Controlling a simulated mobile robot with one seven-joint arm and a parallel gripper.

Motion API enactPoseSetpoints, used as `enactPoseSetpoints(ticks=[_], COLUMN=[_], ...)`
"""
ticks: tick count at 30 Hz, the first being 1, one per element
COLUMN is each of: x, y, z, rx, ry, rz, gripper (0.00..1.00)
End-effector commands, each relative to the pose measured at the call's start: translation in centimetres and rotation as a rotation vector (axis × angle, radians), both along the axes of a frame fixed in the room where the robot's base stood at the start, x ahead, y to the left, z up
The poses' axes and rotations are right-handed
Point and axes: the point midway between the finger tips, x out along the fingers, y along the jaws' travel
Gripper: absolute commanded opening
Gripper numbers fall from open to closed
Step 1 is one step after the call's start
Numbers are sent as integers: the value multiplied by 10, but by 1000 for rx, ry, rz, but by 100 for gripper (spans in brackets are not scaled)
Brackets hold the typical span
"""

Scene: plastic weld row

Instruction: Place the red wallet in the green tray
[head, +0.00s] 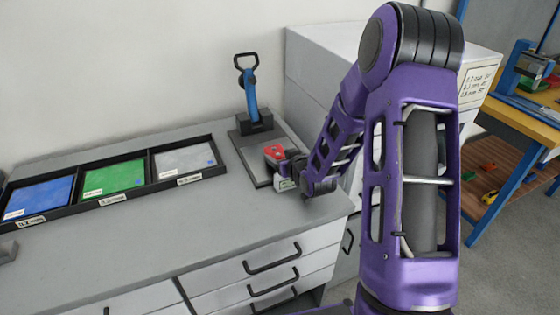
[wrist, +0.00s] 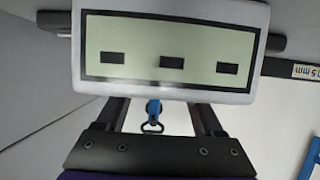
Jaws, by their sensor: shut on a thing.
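The red wallet (head: 274,152) shows as a small red patch at my gripper (head: 284,167), over the right end of the counter; the gripper partly hides it. In the wrist view, my gripper's two dark fingers (wrist: 158,104) reach up to a held flat piece (wrist: 160,83) with a pale rim, a pale green face and several dark rectangles. No red shows in that view. The green tray (head: 113,178) is the middle compartment of a black-rimmed set on the counter, well to the left of my gripper. It looks empty apart from a small label.
A blue tray (head: 40,196) and a grey tray (head: 186,160) flank the green one. A blue-handled press (head: 250,95) on a grey base stands behind my gripper. A white cabinet (head: 305,85) rises at the right. The counter (head: 170,225) before the trays is clear.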

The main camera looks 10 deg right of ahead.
Motion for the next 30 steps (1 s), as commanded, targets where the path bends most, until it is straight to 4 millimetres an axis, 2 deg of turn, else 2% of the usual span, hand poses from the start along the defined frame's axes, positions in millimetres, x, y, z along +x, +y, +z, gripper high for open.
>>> enactPoseSetpoints(ticks=[2,13,14,18,30], x=[0,0,0,0,-1], y=[0,0,0,0,-1], z=[-11,-15,-14,-14,-8], rx=[1,0,0,0,0], ry=[0,-1,-1,-1,-1], rz=[0,0,-1,0,-1], gripper=[5,5,73,98,99])
